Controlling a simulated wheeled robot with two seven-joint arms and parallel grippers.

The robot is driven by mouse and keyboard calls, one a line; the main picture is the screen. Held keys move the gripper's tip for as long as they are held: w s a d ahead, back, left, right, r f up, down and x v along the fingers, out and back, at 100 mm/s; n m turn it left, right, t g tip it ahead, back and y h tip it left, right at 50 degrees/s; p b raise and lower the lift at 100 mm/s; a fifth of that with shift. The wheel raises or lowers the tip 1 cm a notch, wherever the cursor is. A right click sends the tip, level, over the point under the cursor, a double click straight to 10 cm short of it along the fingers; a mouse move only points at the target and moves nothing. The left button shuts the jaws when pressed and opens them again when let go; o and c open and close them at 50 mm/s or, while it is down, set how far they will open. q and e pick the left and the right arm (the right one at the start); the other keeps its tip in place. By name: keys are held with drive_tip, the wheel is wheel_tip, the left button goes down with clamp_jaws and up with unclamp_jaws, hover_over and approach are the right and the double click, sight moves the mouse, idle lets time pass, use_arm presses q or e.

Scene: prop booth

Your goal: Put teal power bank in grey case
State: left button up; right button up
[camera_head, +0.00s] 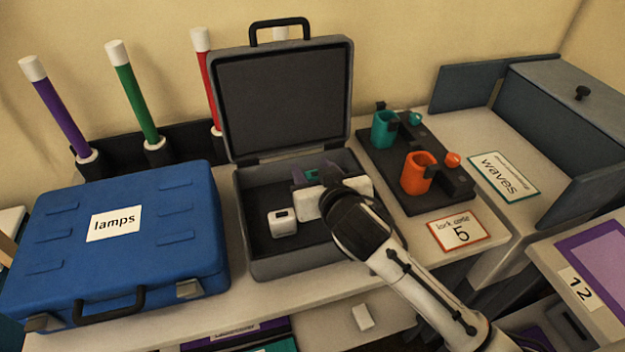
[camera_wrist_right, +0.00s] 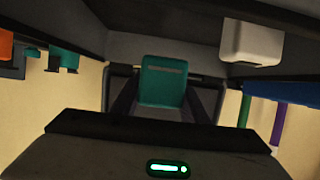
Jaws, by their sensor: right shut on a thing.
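The grey case (camera_head: 240,200) stands open on the table in the head view, its lid (camera_head: 283,100) raised at the back. My right gripper (camera_head: 314,175) reaches into the case from the front right. It is shut on the teal power bank (camera_wrist_right: 162,82), which shows between the two dark fingers in the right wrist view. In the head view only a small teal patch of the power bank (camera_head: 312,174) shows; my gripper hides the rest. I cannot tell whether it touches the case floor. My left gripper is not in view.
A white block (camera_head: 283,222) sits in the case at front left; it also shows in the wrist view (camera_wrist_right: 250,42). A shut blue case (camera_head: 120,250) stands to the left. A dark tray (camera_head: 375,165) with teal and orange mugs lies to the right. Several coloured rods stand behind.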

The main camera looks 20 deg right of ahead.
drive_tip(key=shift+f, duration=1.3)
drive_tip(key=shift+f+b, duration=0.45)
drive_tip(key=shift+f, duration=0.15)
drive_tip(key=o, duration=1.2)
drive_tip(key=shift+c, duration=0.2)
drive_tip(key=shift+r, duration=0.1)
drive_tip(key=shift+r, duration=0.25)
drive_tip(key=v, duration=1.2)
drive_tip(key=shift+r+p, duration=0.3)
drive_tip(key=shift+p, duration=0.05)
